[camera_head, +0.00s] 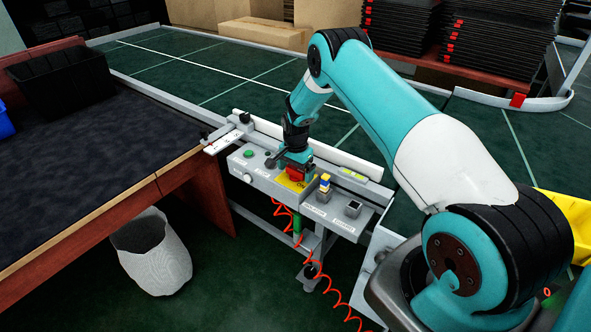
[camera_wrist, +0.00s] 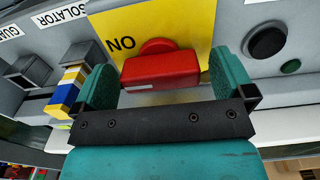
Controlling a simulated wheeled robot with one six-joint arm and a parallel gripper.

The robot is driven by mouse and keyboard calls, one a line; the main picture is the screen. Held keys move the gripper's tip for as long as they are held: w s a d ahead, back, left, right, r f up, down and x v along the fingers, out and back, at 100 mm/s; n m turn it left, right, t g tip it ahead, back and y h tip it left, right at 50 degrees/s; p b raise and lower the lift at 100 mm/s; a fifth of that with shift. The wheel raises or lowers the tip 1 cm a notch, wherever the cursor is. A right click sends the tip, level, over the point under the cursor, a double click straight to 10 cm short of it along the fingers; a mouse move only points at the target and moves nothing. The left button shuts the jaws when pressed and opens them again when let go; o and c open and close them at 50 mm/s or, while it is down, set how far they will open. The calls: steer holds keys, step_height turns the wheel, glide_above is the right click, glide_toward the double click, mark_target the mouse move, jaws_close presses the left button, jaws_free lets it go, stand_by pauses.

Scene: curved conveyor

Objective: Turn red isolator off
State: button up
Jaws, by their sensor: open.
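In the head view the red isolator (camera_head: 296,174) shows just below my gripper (camera_head: 293,160), on the grey control panel (camera_head: 262,179). In the wrist view my gripper (camera_wrist: 160,88) is open, with one teal finger pad on each side of the red handle. The handle lies crosswise between the pads, and I cannot tell whether either pad touches it.
A blue, yellow and white stacked piece (camera_wrist: 66,90) stands close beside the left finger. A black knob (camera_wrist: 267,42) and a green button (camera_wrist: 290,67) are right of the gripper. A red coiled cable (camera_head: 312,262) hangs below the panel. A table (camera_head: 90,130) stands at left.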

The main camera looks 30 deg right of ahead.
steer(key=c, duration=0.9)
steer(key=shift+n+b, duration=0.35)
steer(key=shift+n, duration=0.05)
steer(key=n+b, duration=0.2)
steer(key=shift+f+n, duration=0.15)
steer(key=shift+n, duration=0.25)
steer(key=n+b, duration=0.2)
steer(key=n, duration=0.3)
steer(key=n+b, duration=0.1)
steer(key=n, duration=0.3)
steer(key=shift+n+b, duration=0.4)
steer(key=n, duration=0.4)
steer(key=shift+b, duration=0.4)
steer(key=shift+r+n, duration=0.2)
steer(key=shift+n, duration=0.2)
